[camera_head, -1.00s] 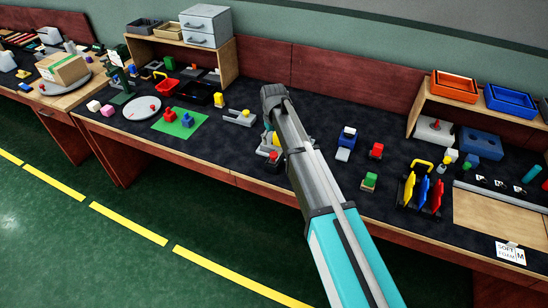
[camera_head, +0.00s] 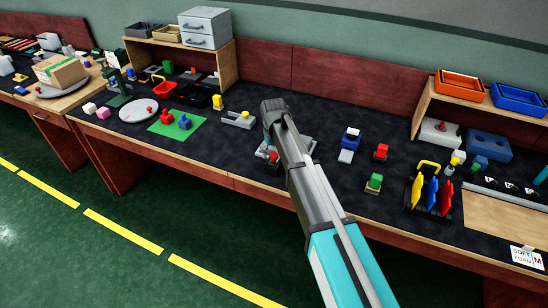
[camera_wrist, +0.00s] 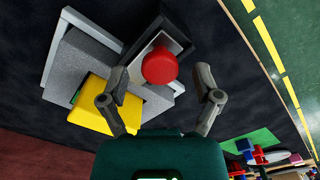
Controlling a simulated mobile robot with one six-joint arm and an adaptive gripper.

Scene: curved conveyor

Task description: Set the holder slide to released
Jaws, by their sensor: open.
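In the wrist view a grey fixture (camera_wrist: 92,68) holds a yellow block (camera_wrist: 100,100). A round red knob (camera_wrist: 160,66) stands over a dark slotted piece (camera_wrist: 168,33) with a pale plate beside it; this looks like the holder slide. My gripper (camera_wrist: 161,77) is open, with one finger on each side of the red knob in the picture. I cannot tell whether the fingers touch it or how high they are above it. In the head view the fixture (camera_head: 303,142) is mostly hidden behind my arm, with a bit of red (camera_head: 273,157) showing.
A blue and white block (camera_head: 350,137) and a red block (camera_head: 381,151) are to the right. A green mat (camera_head: 177,124) with red and blue pieces lies further left.

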